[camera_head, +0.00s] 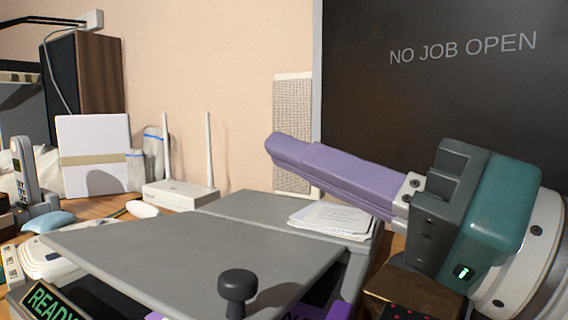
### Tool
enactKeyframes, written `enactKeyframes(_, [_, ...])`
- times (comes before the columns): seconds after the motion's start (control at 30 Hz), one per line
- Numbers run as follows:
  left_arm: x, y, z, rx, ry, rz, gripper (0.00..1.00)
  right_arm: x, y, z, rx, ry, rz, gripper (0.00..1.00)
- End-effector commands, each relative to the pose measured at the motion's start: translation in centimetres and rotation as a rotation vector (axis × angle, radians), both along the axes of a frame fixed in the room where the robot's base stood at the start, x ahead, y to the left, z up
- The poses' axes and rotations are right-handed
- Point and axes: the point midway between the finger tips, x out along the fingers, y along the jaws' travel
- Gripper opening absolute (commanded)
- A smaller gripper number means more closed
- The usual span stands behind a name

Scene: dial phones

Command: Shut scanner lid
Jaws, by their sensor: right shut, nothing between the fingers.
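The scanner's grey lid (175,255) spreads across the lower middle of the head view. A dark gap shows under its front edge, so it looks partly raised over the scanner body; the exact angle is hard to tell. A dark round knob (237,284) stands at the lid's front. A lit "READY" display (50,303) is at the front left. My right gripper (276,146), with purple fingers and a teal body, is shut and empty. It points left above the back right of the lid, apart from it. My left gripper is not in view.
A stack of papers (332,219) lies behind the lid at right. A white router (180,194) with two antennas stands behind it. A phone handset (25,172) and a blue cushion-like item (48,221) are at left. A dark board (440,90) reads "NO JOB OPEN".

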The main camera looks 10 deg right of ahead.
Motion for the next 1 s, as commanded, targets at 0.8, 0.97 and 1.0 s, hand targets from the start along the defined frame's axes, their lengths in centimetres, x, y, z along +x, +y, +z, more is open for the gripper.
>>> enactKeyframes(0.8, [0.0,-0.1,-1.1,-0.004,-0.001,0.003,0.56,-1.0,0.5,-1.3,0.0,0.002,0.0,0.0])
enactKeyframes(0.97, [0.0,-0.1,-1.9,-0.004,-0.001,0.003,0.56,-2.1,-0.6,-2.1,-0.003,0.003,-0.001,0.0])
enactKeyframes(1.0, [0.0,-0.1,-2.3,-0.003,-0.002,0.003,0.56,-2.7,-1.0,-2.3,-0.005,0.003,0.0,0.0])
